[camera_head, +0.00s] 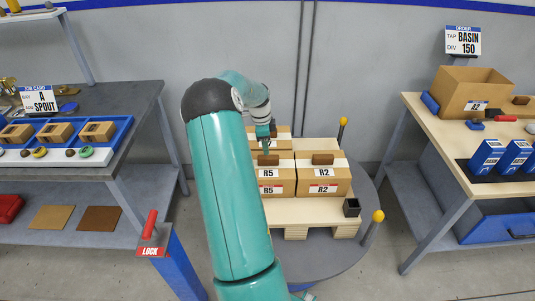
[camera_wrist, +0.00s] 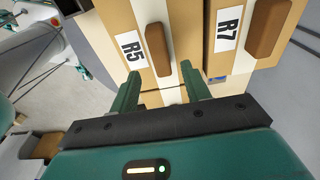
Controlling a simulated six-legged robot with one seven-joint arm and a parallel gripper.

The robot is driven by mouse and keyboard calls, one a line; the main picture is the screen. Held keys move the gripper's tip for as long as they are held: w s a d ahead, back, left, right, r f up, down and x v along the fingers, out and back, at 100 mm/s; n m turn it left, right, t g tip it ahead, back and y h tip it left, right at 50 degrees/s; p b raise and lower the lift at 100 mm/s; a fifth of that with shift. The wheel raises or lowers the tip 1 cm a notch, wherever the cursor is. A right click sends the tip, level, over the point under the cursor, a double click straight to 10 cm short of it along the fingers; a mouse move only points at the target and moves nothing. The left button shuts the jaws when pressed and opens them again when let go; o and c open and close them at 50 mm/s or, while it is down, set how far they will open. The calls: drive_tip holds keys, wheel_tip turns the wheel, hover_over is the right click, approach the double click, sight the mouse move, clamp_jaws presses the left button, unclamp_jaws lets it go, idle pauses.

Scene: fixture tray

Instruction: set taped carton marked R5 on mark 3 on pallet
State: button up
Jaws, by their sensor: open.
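A taped carton marked R5 (camera_head: 270,180) stands at the front left of the stack on the pallet (camera_head: 310,211), its left part hidden by my arm. In the wrist view a carton marked R5 (camera_wrist: 125,20) has a brown grip block (camera_wrist: 158,48) on top and a pale tape strip. My gripper (camera_wrist: 160,90) is open and empty; its fingers point toward the R5 carton, with the block's near end between them in the picture. Whether they touch it I cannot tell. In the head view my gripper (camera_head: 267,146) is partly hidden above the cartons. No mark 3 is readable.
A carton marked R2 (camera_head: 323,182) stands right of R5. A carton marked R7 (camera_wrist: 236,45) lies beside R5 in the wrist view. A black cup (camera_head: 351,207) sits at the pallet's right corner. Yellow-topped posts (camera_head: 378,217) stand around it. The pallet's back right looks bare.

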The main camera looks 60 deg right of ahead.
drive_tip(key=shift+w+a+r, duration=0.1)
drive_tip(key=shift+r, duration=0.95)
drive_tip(key=shift+w+r, duration=0.1)
drive_tip(key=shift+r, duration=0.9)
drive_tip(key=w+a+r+n+t, duration=0.1)
drive_tip(key=w+a+r+n, duration=0.4)
drive_tip(key=a, duration=0.5)
drive_tip(key=w+a+r+n+t, duration=0.1)
drive_tip(key=w+a+r+n, duration=0.1)
drive_tip(key=a+r+n, duration=0.5)
drive_tip(key=w+a+r+n+t, duration=0.15)
drive_tip(key=w+a+r, duration=0.3)
drive_tip(key=a, duration=0.75)
drive_tip(key=s+a+r+n+t, duration=0.1)
drive_tip(key=a+r+n, duration=0.15)
drive_tip(key=a, duration=0.25)
drive_tip(key=s+a+r+n, duration=0.1)
drive_tip(key=s+a+n, duration=0.15)
drive_tip(key=a, duration=0.35)
drive_tip(key=s+a+r+n+t, duration=0.1)
drive_tip(key=a+n, duration=0.2)
drive_tip(key=a, duration=0.2)
drive_tip(key=s+a+n+t, duration=0.1)
drive_tip(key=s+a+n, duration=0.8)
drive_tip(key=a, duration=0.3)
drive_tip(key=shift+f+y, duration=0.25)
drive_tip(key=shift+y, duration=0.05)
drive_tip(key=shift+a, duration=0.1)
